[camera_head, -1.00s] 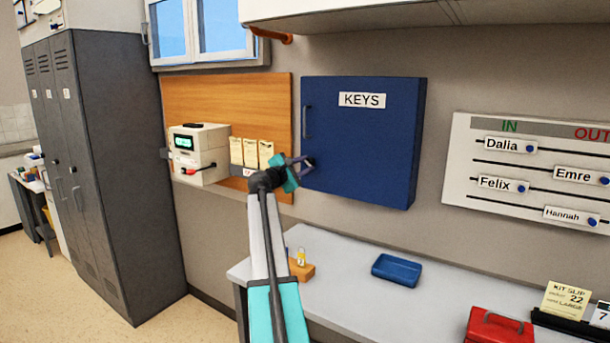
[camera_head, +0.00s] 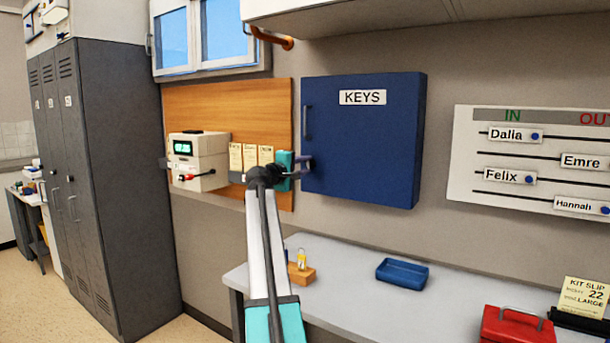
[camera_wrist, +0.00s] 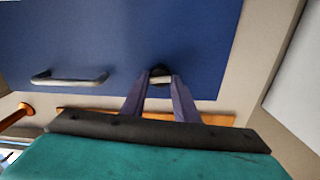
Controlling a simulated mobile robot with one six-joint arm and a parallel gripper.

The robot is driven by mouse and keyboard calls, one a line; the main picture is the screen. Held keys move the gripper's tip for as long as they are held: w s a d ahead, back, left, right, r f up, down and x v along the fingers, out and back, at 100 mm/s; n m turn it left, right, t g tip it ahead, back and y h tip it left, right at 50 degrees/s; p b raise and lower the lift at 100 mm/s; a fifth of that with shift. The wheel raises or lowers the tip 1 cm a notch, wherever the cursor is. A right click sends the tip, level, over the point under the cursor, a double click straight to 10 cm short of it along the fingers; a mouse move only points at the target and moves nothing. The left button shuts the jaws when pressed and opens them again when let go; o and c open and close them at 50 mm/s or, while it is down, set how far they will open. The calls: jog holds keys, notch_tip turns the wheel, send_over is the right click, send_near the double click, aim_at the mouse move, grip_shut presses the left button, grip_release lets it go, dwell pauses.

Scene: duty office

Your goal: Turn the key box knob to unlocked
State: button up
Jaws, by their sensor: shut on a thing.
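The blue key box (camera_head: 365,150), labelled KEYS, hangs on the wall with its door shut and a grey handle on its left side. It also fills the top of the wrist view (camera_wrist: 120,35). My gripper (camera_head: 306,168) is at the box's lower left. In the wrist view, the fingers of my gripper (camera_wrist: 161,82) are closed on either side of the small dark knob (camera_wrist: 160,70), which has a pale bar across it. The knob is hidden behind my gripper in the head view. I cannot read any lock marking.
A white device (camera_head: 198,160) with a green display and paper slips (camera_head: 250,157) are close left of my gripper. Below is a desk (camera_head: 345,265) with a blue tray (camera_head: 402,273), a wooden block (camera_head: 300,275) and a red box (camera_head: 517,325). An IN/OUT board (camera_head: 540,160) hangs at right.

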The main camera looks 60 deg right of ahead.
jog(key=shift+m+b, duration=0.65)
jog(key=shift+m, duration=0.05)
jog(key=o, duration=1)
jog(key=shift+o, duration=0.2)
jog(key=shift+a, duration=0.1)
jog(key=a, duration=1.3)
jog(key=shift+a, duration=0.3)
